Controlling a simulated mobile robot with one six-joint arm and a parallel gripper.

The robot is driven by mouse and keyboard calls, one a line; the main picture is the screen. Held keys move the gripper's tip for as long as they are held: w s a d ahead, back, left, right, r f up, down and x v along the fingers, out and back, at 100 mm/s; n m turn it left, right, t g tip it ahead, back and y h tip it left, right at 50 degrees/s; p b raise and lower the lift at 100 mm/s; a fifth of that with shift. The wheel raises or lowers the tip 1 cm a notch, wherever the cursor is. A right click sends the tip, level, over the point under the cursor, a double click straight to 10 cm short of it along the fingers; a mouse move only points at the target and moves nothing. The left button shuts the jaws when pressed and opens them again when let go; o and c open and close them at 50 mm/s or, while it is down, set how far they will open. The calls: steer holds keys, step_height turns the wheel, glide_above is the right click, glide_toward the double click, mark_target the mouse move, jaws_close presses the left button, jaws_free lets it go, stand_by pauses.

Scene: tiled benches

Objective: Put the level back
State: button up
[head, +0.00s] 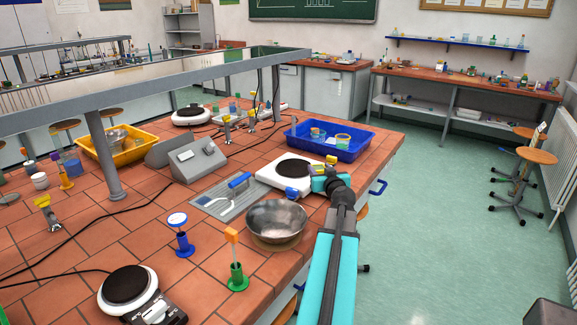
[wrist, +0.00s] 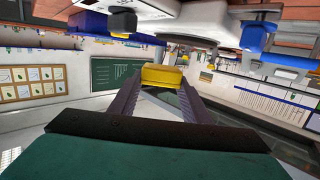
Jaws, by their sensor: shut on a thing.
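My gripper (wrist: 160,85) is shut on a small yellow block, which looks like the level (wrist: 161,77). Only its near face shows between the fingers in the wrist view. In the head view the level (head: 331,160) is a small yellow patch at the tip of my gripper (head: 328,172), beside the right side of a white hotplate (head: 270,178). I cannot tell whether it touches anything beneath. A grey tray (head: 207,203) left of the hotplate holds a blue-handled tool (head: 239,181) and a white-handled one (head: 219,201).
A steel bowl (head: 276,220) stands close to my arm. A blue tray (head: 362,152) with beakers lies behind the gripper. Blue (head: 182,247) and green (head: 237,280) stands are at the front. A grey overhead frame (head: 200,75) crosses the bench.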

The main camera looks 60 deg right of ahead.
steer(key=shift+w+d, duration=0.15)
steer(key=shift+w, duration=0.05)
stand_by(0.3)
steer(key=shift+w+d+r+p, duration=0.1)
steer(key=shift+w+d+p, duration=0.2)
steer(key=shift+w, duration=0.15)
steer(key=p, duration=0.5)
glide_above(296, 168)
steer(key=s+a, duration=0.1)
steer(key=s, duration=0.1)
steer(key=shift+s+f, duration=0.15)
steer(key=shift+f, duration=0.45)
steer(key=shift+w+d+f+p, duration=0.15)
steer(key=shift+w+p, duration=0.15)
steer(key=shift+w, duration=0.2)
steer(key=shift+w+d+p, duration=0.2)
steer(key=shift+w+p, duration=0.1)
steer(key=shift+w, duration=0.25)
steer(key=shift+w+f, duration=0.1)
steer(key=shift+f, duration=0.15)
step_height(296, 168, down, 2)
steer(key=shift+f, duration=0.35)
